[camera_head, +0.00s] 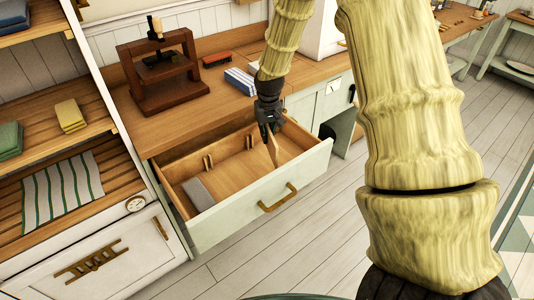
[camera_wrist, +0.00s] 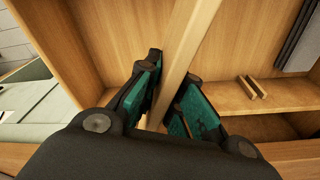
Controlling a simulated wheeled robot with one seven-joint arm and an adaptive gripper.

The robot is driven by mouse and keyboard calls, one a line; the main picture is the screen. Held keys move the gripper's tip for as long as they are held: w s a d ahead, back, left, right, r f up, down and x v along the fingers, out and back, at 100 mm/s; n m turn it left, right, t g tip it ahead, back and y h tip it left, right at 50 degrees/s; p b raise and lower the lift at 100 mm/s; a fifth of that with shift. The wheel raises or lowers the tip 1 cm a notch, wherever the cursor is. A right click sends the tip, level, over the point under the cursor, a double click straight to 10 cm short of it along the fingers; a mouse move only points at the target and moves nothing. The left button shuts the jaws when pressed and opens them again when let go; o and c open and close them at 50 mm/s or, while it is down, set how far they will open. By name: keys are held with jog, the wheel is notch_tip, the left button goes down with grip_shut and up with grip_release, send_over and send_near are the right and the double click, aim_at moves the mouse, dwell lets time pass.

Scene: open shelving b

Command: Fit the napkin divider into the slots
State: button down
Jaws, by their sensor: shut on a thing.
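The napkin divider (camera_head: 273,148) is a thin light-wood board, upright on edge inside the open drawer (camera_head: 262,203), in its right part. My gripper (camera_head: 269,130) reaches down over the drawer and is shut on the divider's top edge. In the wrist view the divider (camera_wrist: 181,55) runs between the green-padded fingers of my gripper (camera_wrist: 172,80). A pair of short wooden strips forming a slot (camera_head: 208,163) is on the drawer's back wall; a strip pair (camera_wrist: 252,88) also shows in the wrist view, apart from the divider. I cannot tell whether the divider's ends sit in slots.
A grey folded item (camera_head: 198,194) lies in the drawer's left end. A dark wooden press (camera_head: 163,75), blue-striped cloth (camera_head: 240,80) and red box (camera_head: 217,59) stand on the counter behind. Open shelves (camera_head: 95,127) stand left. The drawer's middle is clear.

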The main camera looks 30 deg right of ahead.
jog(key=shift+f+p, duration=0.8)
jog(key=shift+f, duration=4.25)
jog(key=shift+s+f, duration=0.1)
jog(key=shift+f, duration=0.05)
jog(key=c, duration=1.6)
grip_release()
jog(key=shift+o, duration=0.2)
jog(key=shift+s+a+r+b, duration=0.15)
jog(key=shift+r+b, duration=0.25)
jog(key=shift+r, duration=1.65)
jog(key=shift+s+r+b, duration=0.3)
jog(key=shift+r+b, duration=0.05)
jog(key=shift+r, duration=1.65)
jog(key=shift+s+a+r+b, duration=0.15)
jog(key=shift+r+b, duration=0.25)
jog(key=shift+r, duration=1.65)
jog(key=shift+d, duration=0.1)
